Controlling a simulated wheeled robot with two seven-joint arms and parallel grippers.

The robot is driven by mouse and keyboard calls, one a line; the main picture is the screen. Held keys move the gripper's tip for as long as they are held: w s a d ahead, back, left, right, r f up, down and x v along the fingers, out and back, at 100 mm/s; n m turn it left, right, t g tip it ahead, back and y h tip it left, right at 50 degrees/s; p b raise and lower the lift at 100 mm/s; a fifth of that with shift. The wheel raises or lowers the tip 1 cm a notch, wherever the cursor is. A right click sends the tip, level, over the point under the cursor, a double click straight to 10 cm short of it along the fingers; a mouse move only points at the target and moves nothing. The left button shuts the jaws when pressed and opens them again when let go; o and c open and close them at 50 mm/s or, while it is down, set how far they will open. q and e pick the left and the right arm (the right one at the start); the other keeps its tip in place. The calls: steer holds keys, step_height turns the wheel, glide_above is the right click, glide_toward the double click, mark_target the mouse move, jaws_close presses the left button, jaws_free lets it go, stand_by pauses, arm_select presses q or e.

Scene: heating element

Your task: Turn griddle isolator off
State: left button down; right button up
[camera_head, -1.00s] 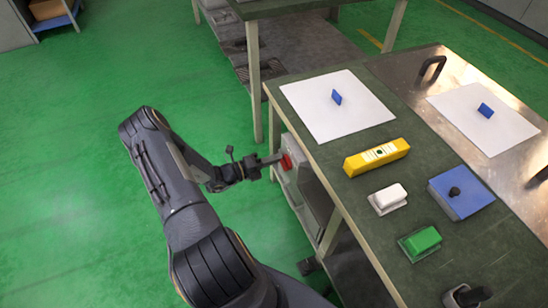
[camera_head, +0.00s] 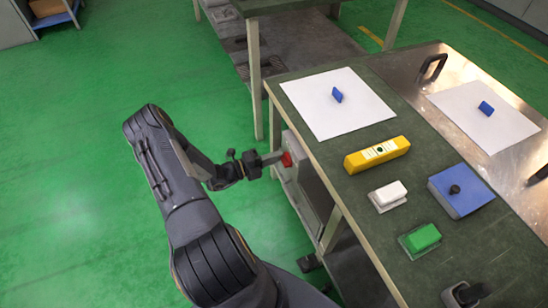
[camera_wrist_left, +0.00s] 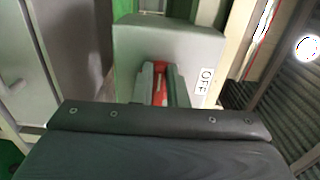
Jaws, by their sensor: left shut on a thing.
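The isolator is a grey box (camera_wrist_left: 195,45) under the left edge of the bench, and it also shows in the head view (camera_head: 287,174). Its red handle (camera_head: 287,159) sits on the face toward my arm. My left gripper (camera_head: 277,158) reaches it from the left and is shut on the handle. In the left wrist view the red handle (camera_wrist_left: 160,85) lies between the two fingers. An OFF label (camera_wrist_left: 205,80) is on the box to the right of the fingers. The fingers hide part of the handle. My right gripper is not in view.
The bench top (camera_head: 330,165) holds a yellow box (camera_head: 377,155), a white block (camera_head: 388,196), a green block (camera_head: 420,239), a blue box (camera_head: 461,191) and white sheets with blue pieces. A bench leg (camera_head: 331,229) stands near the isolator. The green floor at left is clear.

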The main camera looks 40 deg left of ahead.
arm_select(q)
steer(key=c, duration=1.4)
jaws_free()
steer(key=shift+c, duration=0.2)
steer(key=v, duration=0.7)
steer(key=shift+s+a+p, duration=0.2)
steer(key=shift+s+p, duration=0.1)
steer(key=shift+s, duration=0.05)
